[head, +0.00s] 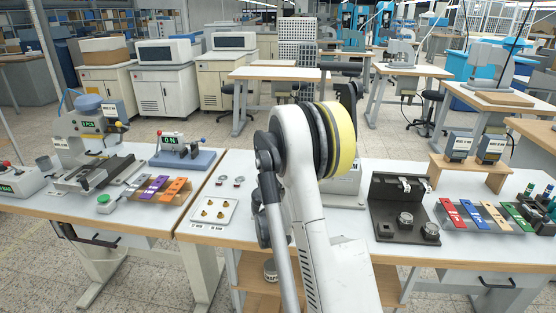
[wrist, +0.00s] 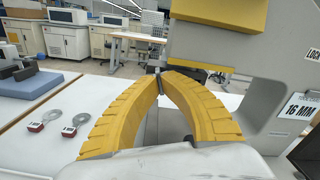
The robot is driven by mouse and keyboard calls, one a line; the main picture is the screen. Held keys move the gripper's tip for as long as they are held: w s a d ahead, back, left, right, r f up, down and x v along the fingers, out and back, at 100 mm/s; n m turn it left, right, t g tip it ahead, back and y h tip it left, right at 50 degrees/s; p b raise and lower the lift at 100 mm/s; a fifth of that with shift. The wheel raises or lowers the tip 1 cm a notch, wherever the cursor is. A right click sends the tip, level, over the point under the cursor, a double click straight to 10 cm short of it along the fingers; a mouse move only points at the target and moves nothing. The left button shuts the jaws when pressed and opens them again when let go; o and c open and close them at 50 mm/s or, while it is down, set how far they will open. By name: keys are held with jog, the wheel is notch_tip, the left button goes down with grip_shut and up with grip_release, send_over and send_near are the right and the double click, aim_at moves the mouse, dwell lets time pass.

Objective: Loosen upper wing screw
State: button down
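My gripper (wrist: 162,76) shows in the wrist view as two curved yellow fingers. Their tips come together in the middle of the picture, with a narrow dark gap between them. I cannot make out anything held there. The tips are in front of a grey machine frame (wrist: 262,98) with a yellow block (wrist: 216,22) above them. A dark part (wrist: 200,74) shows under the block, behind the right finger. I cannot make out the upper wing screw in either view. In the head view my arm hides the gripper and most of the machine (head: 346,183).
A blue-based device (head: 190,158) and a white tray with brass parts (head: 213,211) lie left of my arm. A black fixture (head: 400,205) and a rack of coloured strips (head: 487,217) are at the right.

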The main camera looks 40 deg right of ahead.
jog(key=c, duration=1.6)
grip_release()
jog(key=v, duration=1.2)
jog(key=shift+s, duration=0.1)
